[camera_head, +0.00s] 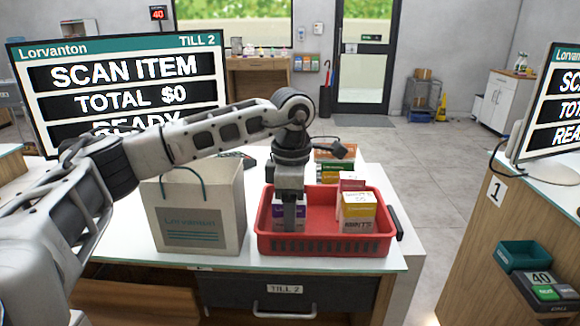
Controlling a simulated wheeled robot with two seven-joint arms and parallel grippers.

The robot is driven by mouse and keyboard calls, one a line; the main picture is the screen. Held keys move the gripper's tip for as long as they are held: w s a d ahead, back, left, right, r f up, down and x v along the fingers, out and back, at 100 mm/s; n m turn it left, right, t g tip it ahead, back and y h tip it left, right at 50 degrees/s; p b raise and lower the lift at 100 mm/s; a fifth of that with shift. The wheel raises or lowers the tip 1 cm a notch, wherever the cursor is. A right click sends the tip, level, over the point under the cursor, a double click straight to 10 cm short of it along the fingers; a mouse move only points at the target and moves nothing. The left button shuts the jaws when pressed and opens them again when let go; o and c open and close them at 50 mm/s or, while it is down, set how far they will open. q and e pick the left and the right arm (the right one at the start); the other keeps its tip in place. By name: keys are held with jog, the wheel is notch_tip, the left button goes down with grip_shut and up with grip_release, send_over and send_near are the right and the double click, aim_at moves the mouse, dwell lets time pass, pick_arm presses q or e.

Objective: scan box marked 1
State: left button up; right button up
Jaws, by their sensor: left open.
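A red basket (325,245) stands on the Till 2 counter. In it are a purple and white box (277,218) at the left, a yellow and white box (358,222) at the right, and a pink box (350,184) behind the yellow one. I cannot read a mark 1 on any box. My left gripper (289,222) points down into the basket, open, at the purple box and hiding part of it. I cannot tell if it touches the box. My right gripper is out of view.
A paper bag (197,212) stands left of the basket. Green (331,171) and orange (335,154) boxes lie behind it. The Till 2 screen (120,80) reads SCAN ITEM, TOTAL $0. A second counter (470,245) with a "1" sign (496,190) is at the right, across open floor.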

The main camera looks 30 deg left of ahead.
pick_arm(q)
notch_tip(320, 180, up, 14)
jog(key=shift+s, duration=0.2)
jog(key=shift+a, duration=0.1)
